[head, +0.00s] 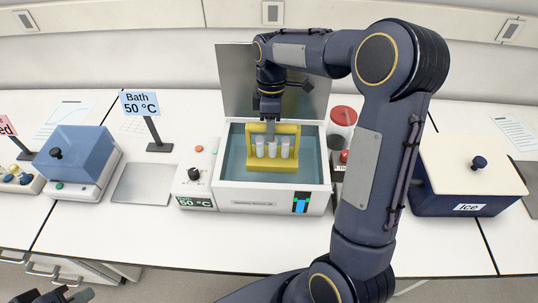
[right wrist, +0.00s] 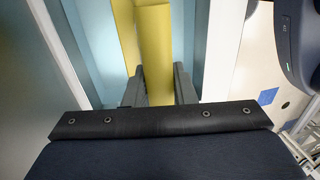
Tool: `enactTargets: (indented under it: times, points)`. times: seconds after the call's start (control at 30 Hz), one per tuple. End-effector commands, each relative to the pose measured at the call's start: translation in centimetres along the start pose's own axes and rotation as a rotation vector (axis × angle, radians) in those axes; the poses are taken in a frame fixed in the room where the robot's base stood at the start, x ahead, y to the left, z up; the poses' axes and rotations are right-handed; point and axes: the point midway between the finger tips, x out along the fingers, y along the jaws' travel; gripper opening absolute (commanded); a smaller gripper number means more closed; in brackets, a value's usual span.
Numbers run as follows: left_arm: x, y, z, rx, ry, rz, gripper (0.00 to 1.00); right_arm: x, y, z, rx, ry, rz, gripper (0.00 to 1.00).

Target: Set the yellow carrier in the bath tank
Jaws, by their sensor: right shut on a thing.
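The yellow carrier (head: 272,165) holds white tubes and is upright inside the opening of the bath tank (head: 228,190). I cannot tell whether its base rests on the tank floor. My right gripper (head: 270,134) reaches down from above and is shut on the carrier's top. In the right wrist view the two dark fingers (right wrist: 160,88) stand on either side of the yellow carrier (right wrist: 153,45), with pale blue tank surfaces around it. The tank's lid stands open behind. Part of my left gripper (head: 68,296) shows at the bottom left corner; its fingers are not clear.
The bath's control panel (head: 196,188) reads 50 °C. A "Bath 50 °C" sign (head: 141,104) stands behind left. A metal plate (head: 143,184) and a blue-lidded box (head: 75,155) lie left. A red-lidded jar (head: 342,120) and an ice box (head: 465,190) stand right.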

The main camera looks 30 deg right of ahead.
Motion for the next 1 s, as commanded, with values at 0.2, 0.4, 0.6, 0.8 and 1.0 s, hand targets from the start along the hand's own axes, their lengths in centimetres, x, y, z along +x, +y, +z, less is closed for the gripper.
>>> enactTargets:
  times: [0.2,0.4,0.6,0.8,1.0]
  points:
    - [-0.4,0.2,-0.2,0.0,0.0,0.0,0.0,2.9,0.6,0.0,-0.001,0.0,0.0,0.0]
    - [-0.7,0.3,-0.3,0.0,0.0,0.0,0.0,5.4,1.0,0.0,-0.001,-0.002,-0.003,0.0]
    - [-0.8,0.3,-0.4,0.0,0.0,0.0,0.0,6.8,1.4,0.0,-0.001,0.001,0.002,0.0]
    - [-0.7,0.3,-0.4,0.0,0.0,0.0,0.0,6.8,1.4,0.0,-0.001,0.001,0.002,0.0]
    - [-0.5,0.2,-0.3,0.0,0.0,0.0,0.0,7.1,1.4,0.0,-0.001,0.0,0.001,0.33]
